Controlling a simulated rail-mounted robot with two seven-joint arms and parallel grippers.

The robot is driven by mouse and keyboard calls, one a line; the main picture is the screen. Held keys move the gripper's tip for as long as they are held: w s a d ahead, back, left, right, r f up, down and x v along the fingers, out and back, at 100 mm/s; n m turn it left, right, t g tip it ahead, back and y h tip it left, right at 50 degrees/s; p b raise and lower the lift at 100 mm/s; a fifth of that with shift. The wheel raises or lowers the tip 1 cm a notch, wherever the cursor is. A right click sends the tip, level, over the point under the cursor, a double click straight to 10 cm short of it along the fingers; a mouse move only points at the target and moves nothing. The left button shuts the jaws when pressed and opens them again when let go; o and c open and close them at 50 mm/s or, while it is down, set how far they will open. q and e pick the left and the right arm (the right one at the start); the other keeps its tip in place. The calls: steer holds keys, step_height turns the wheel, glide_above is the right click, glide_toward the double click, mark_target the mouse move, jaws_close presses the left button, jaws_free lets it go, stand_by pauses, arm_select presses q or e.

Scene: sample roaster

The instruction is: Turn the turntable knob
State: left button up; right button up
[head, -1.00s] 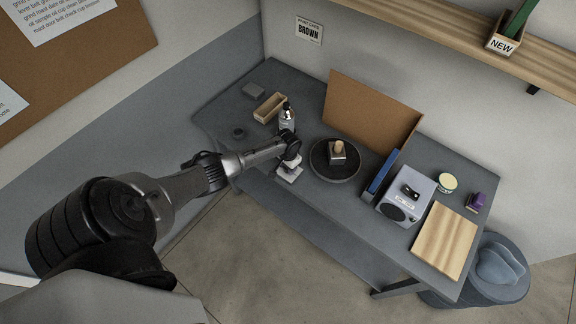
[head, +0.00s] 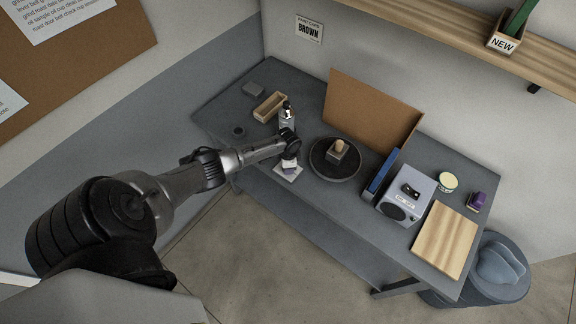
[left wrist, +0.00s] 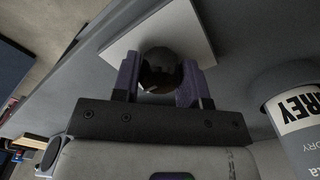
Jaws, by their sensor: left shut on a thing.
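The turntable (head: 322,171) is a round black disc on the grey table, with a small block (head: 344,155) topped by a tan rounded piece standing on it. A pale square plate (head: 292,176) lies to its left near the table's front edge; it also shows in the left wrist view (left wrist: 200,30). The knob (left wrist: 161,68) is dark, round and shiny, between the purple fingers in the left wrist view. My left gripper (head: 289,164) reaches down over the plate and is shut on the knob, hiding it in the head view. My right gripper is not in view.
A labelled bottle (head: 286,119) stands close behind my left gripper and at the right of the left wrist view (left wrist: 297,110). A wooden tray (head: 270,107), brown upright panel (head: 368,108), blue item (head: 381,174), grey device (head: 406,192) and wooden board (head: 443,240) also occupy the table.

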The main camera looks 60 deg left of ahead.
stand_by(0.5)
arm_select(q)
steer(key=o, duration=0.9)
steer(key=shift+o, duration=0.2)
steer(key=shift+r, duration=0.3)
step_height(320, 180, up, 13)
steer(key=p, duration=0.1)
steer(key=shift+r, duration=0.1)
